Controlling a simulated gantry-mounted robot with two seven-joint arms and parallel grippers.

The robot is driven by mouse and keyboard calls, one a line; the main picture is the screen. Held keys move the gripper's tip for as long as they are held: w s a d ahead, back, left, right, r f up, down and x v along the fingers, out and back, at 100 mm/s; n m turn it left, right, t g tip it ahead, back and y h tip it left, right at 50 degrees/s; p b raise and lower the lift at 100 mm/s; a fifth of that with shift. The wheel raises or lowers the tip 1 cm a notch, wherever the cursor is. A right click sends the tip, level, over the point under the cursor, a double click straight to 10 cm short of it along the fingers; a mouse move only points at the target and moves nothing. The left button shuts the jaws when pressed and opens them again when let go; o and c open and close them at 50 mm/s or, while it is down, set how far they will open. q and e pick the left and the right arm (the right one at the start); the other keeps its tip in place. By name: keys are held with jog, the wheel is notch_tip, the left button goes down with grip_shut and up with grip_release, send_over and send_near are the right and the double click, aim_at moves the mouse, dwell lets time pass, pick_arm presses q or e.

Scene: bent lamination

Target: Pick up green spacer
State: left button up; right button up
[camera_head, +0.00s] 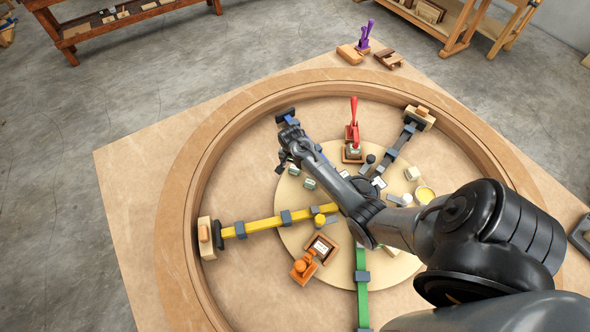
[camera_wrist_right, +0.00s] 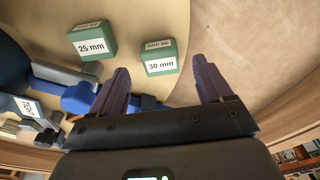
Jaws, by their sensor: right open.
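Two green spacer blocks with white labels sit on the round wooden board. In the right wrist view, the block marked 25 mm (camera_wrist_right: 92,41) is at the upper left and the block marked 30 mm (camera_wrist_right: 160,60) is near the middle. In the head view, the green blocks (camera_head: 309,183) lie just below my right gripper (camera_head: 281,163). My right gripper (camera_wrist_right: 163,80) is open and empty in the wrist view, its dark fingers spread to either side of the 30 mm block, which appears beyond them. I cannot tell the height gap. My left gripper is not in view.
A blue clamp bar (camera_wrist_right: 80,98) lies close to my right gripper. A red toggle clamp (camera_head: 353,122), a yellow bar (camera_head: 262,226), a green bar (camera_head: 362,300) and an orange clamp (camera_head: 301,268) stand around the board. A curved wooden ring (camera_head: 178,215) encloses them.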

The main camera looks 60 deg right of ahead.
aim_at(295, 169)
jog(key=shift+w+d+f, duration=0.1)
jog(key=shift+d+f, duration=0.1)
jog(key=shift+f, duration=0.7)
jog(key=shift+d+f, duration=0.2)
jog(key=shift+f, duration=0.65)
jog(key=c, duration=1.1)
jog(key=shift+r, duration=0.1)
jog(key=shift+c, duration=0.2)
